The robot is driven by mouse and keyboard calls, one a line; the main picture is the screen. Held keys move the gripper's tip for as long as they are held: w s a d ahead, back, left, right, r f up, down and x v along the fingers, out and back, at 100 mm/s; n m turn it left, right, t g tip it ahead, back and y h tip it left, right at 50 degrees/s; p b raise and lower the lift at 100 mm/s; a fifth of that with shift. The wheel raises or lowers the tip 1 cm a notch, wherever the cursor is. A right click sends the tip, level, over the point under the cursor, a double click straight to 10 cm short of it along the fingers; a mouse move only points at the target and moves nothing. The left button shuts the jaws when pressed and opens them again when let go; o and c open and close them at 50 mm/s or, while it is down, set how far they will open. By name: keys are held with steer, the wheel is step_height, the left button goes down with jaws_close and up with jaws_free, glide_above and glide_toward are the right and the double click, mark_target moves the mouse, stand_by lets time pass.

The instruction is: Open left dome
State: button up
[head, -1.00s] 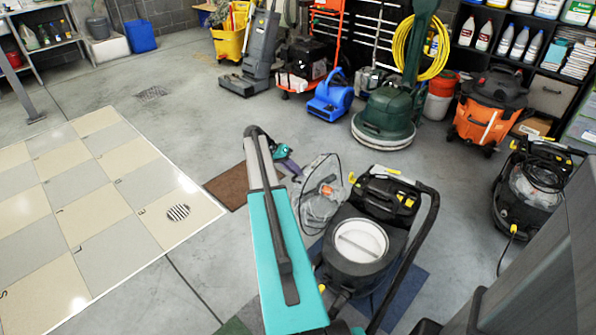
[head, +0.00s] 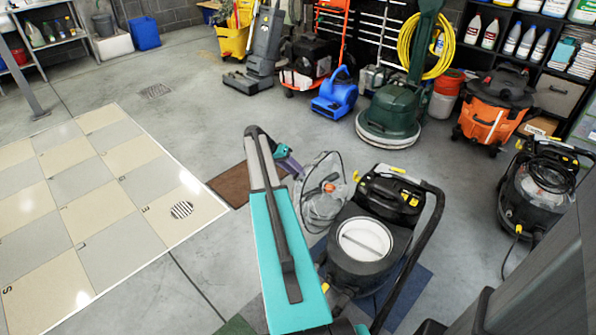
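A clear dome with a thin dark rim (head: 322,192) stands at the left side of a black floor machine (head: 352,270), near the middle of the head view. It looks swung away from the machine's round white-topped opening (head: 365,240). Another machine at the right carries a clear dome-like cover (head: 543,180) under dark hoses; whether it is shut I cannot tell. My teal arm reaches up from the bottom centre. My gripper (head: 291,163) is small and partly hidden behind the arm, just left of the clear dome. Its fingers are too small to read, and contact with the dome is unclear.
A brown mat (head: 229,186) lies left of the gripper, beside a checkered floor panel (head: 110,180). A blue blower (head: 333,95), green floor polisher (head: 392,110) and orange vacuum (head: 490,122) stand behind. Bare floor lies between them and the black machine.

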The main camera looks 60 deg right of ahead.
steer(key=shift+s+a+f, duration=0.25)
steer(key=shift+s+f, duration=0.15)
steer(key=shift+f, duration=0.05)
steer(key=d+v, duration=0.1)
steer(key=v, duration=1.3)
steer(key=shift+w+a+r+p, duration=0.15)
steer(key=shift+w+r+p, duration=0.1)
steer(key=shift+r+p, duration=0.15)
